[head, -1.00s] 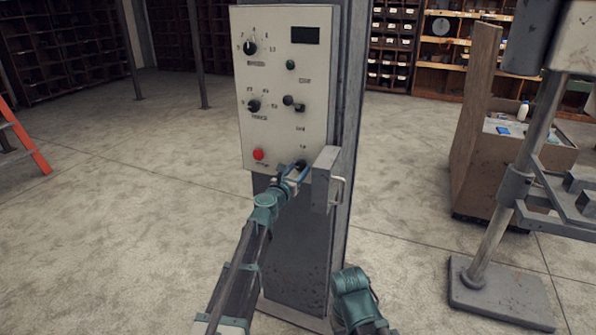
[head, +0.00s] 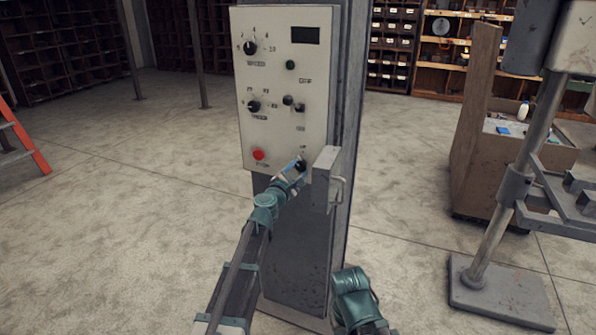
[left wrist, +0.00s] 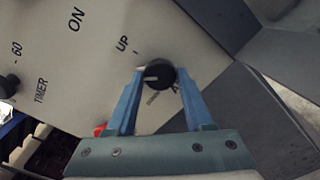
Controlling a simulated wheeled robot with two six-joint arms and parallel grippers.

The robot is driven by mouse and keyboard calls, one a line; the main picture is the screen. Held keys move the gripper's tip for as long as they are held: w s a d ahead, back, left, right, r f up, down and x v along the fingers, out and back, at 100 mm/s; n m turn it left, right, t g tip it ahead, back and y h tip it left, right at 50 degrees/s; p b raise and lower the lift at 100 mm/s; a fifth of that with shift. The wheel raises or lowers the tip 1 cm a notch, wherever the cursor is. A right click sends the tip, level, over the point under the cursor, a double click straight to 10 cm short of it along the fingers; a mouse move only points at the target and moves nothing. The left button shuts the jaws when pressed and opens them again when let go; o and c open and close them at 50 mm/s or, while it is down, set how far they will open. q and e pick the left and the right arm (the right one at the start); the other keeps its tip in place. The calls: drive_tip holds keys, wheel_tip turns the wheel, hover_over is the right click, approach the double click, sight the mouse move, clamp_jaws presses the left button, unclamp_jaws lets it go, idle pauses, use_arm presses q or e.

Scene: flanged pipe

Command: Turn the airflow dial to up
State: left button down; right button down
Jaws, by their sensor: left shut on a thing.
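The airflow dial (left wrist: 158,74) is a round black knob with a white pointer line, low on the pale control panel (head: 277,125). In the left wrist view the pointer line points left, and the printed word UP (left wrist: 122,44) is up and to the left of the knob. My left gripper (left wrist: 158,80) has its blue fingers on either side of the knob and is shut on it. In the head view my left gripper (head: 297,167) reaches the panel's lower right corner and partly hides the dial. Part of my right arm shows at the bottom; its gripper does not.
A red button (head: 259,154) sits left of the dial. Other black knobs, including a large upper dial (head: 250,48), are higher on the panel. A grey box with a handle (head: 322,180) juts out just right of my left gripper.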

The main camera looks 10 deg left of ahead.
use_arm(q)
drive_tip(key=m, duration=0.4)
drive_tip(key=shift+m, duration=0.3)
drive_tip(key=shift+s+m, duration=0.1)
drive_tip(key=shift+m, duration=1.8)
drive_tip(key=shift+c, duration=1.4)
unclamp_jaws()
drive_tip(key=v, duration=1.3)
drive_tip(key=shift+s, duration=0.35)
drive_tip(key=shift+a, duration=0.1)
